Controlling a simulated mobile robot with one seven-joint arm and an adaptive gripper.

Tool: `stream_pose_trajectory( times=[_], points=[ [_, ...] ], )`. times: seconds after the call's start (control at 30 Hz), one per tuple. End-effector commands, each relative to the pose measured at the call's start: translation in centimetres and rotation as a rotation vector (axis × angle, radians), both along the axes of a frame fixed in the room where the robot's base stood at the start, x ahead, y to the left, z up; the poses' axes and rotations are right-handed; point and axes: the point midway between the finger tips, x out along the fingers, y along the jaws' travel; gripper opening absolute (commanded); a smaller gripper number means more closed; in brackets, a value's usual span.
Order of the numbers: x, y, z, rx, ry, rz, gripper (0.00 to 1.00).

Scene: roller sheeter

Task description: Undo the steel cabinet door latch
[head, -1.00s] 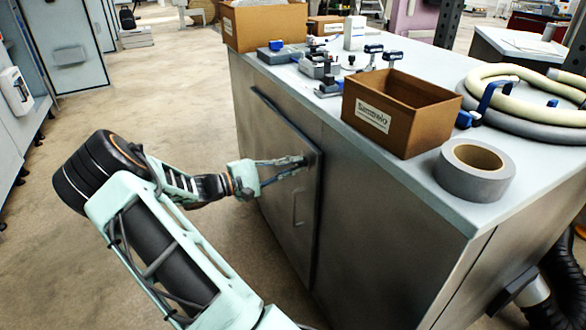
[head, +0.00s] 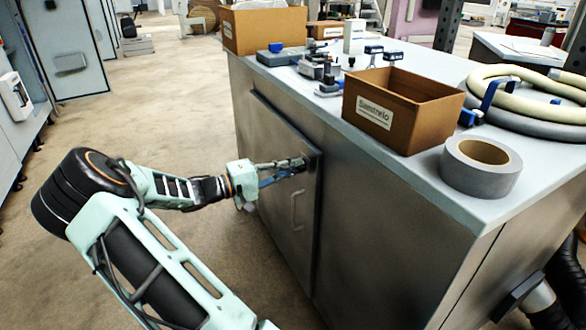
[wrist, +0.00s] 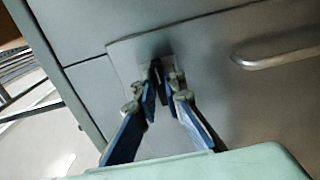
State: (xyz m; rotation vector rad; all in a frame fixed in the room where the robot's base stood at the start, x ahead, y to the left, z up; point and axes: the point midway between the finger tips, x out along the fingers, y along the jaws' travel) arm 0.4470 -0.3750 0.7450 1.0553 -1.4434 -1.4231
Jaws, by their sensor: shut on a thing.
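The steel cabinet door (head: 275,190) is a grey panel on the cabinet's left face and sits flush, looking shut. My gripper (head: 299,164) reaches its upper right corner. In the wrist view the gripper (wrist: 160,97) has its blue-padded fingers shut on the dark latch (wrist: 157,74), a small piece standing out from a pale plate. The fingertips cover part of the latch, and in the head view they hide most of it. The door's bar handle (head: 296,210) is below the gripper; in the wrist view the handle (wrist: 275,50) lies to the right, apart from the fingers.
The cabinet top (head: 420,185) holds an open cardboard box (head: 400,110), a tape roll (head: 480,167), coiled hoses (head: 525,100) and small fixtures. Another cardboard box (head: 265,30) stands at the far corner. The floor (head: 150,110) left of the cabinet is clear.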

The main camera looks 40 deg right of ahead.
Motion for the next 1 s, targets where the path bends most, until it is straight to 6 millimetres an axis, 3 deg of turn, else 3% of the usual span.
stream_pose_trajectory(
  times=[0.27,0.3,0.47,0.83,1.0],
  points=[
    [-0.1,-0.2,0.2,-0.004,-0.004,-0.002,0.00],
    [-0.1,-0.2,0.2,-0.003,-0.004,-0.002,0.10],
    [-0.1,-0.2,0.2,-0.003,-0.003,-0.002,0.27],
    [0.1,0.1,0.1,-0.002,-0.003,-0.001,0.27],
    [0.9,2.3,0.1,-0.001,-0.004,0.003,0.27]
  ],
)
